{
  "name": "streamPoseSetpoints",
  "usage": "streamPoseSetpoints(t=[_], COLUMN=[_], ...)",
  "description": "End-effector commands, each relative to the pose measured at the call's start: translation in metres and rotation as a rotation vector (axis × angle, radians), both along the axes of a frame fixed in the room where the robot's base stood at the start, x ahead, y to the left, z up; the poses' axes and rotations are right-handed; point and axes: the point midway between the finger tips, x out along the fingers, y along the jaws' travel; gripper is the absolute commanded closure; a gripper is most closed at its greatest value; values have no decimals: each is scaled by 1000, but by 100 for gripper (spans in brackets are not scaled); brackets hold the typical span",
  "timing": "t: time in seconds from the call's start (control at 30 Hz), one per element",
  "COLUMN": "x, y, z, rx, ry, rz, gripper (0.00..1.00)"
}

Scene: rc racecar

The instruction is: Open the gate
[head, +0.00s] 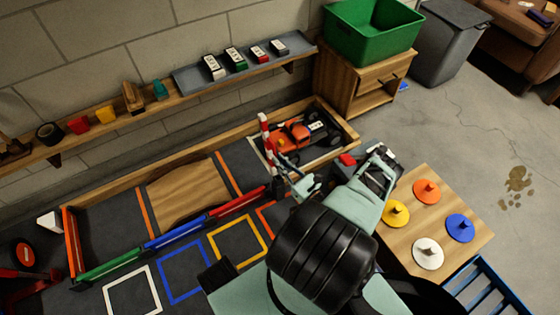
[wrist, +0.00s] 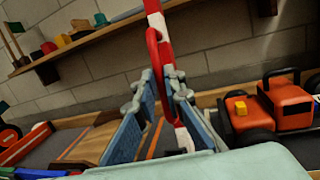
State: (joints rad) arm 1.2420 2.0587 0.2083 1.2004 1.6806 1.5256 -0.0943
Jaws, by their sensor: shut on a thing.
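The gate is a red and white striped bar (head: 264,133) with a red handle loop, standing steeply upright beside the track's right section. In the wrist view the bar (wrist: 155,8) rises between my fingers, and the red handle (wrist: 153,50) runs down to the fingertips. My gripper (head: 288,180) is at the lower part of the gate; it also shows in the wrist view (wrist: 168,85), closed around the red handle. The exact contact is partly hidden by the fingers. My arm hides the area right of the gate's base.
An orange toy car (head: 292,136) sits in the walled bay just behind the gate, close to my gripper. A wooden ramp (head: 188,195) lies left. A small table (head: 455,205) with coloured discs stands right. A wall shelf (head: 150,110) runs behind.

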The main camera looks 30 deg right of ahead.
Motion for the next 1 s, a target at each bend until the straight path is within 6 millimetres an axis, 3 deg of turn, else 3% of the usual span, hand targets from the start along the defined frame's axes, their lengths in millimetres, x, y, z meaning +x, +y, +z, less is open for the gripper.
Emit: streamPoseSetpoints(t=[0.33, 0.37, 0.5, 0.83, 1.0], x=[0, 0, 0, 0, 0], y=[0, 0, 0, 0, -1], z=[-1, -1, -1, 1, 14], rx=[0, 0, 0, 0, 0], ry=[0, 0, 0, 0, -1], rz=[-1, -1, 0, 0, -1], gripper=[100, 88, 73, 73, 73])
